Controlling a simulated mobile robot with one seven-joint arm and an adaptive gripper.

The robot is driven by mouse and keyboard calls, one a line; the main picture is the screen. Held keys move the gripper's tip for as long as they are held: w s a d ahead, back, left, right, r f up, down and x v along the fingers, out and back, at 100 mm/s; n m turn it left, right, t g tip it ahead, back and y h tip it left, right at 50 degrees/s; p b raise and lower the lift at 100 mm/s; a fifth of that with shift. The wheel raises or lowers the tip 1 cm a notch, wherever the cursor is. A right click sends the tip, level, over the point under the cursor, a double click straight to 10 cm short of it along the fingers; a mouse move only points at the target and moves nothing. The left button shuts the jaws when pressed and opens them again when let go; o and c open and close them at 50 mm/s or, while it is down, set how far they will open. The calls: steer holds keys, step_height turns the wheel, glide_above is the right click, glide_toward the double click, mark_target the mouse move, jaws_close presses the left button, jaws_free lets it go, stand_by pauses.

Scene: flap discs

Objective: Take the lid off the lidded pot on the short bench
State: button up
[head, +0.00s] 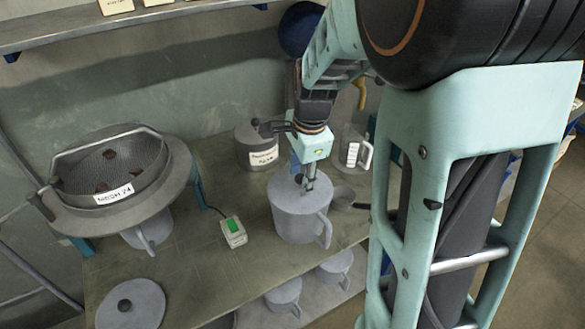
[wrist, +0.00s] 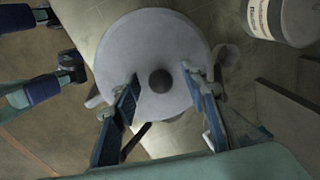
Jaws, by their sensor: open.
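The lidded pot (head: 300,218) is a grey pot with a side handle, standing upright on the short bench (head: 190,262). Its round grey lid (wrist: 150,50) is on it, with a dark knob (wrist: 160,81) in the middle, seen from above in the wrist view. My gripper (wrist: 160,88) is open, its two fingers spread on either side of the knob and apart from it. In the head view my gripper (head: 306,186) hangs over the lid and partly hides the knob.
A mesh sieve (head: 115,170) on a stand is at the left. A loose round lid (head: 132,305) lies at the front left. A small device with a green button (head: 233,232) sits left of the pot. A labelled canister (head: 258,147) and a clear jug (head: 354,150) stand behind. Mugs (head: 335,268) are below.

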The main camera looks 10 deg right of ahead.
jaws_close()
steer(key=shift+r, duration=0.2)
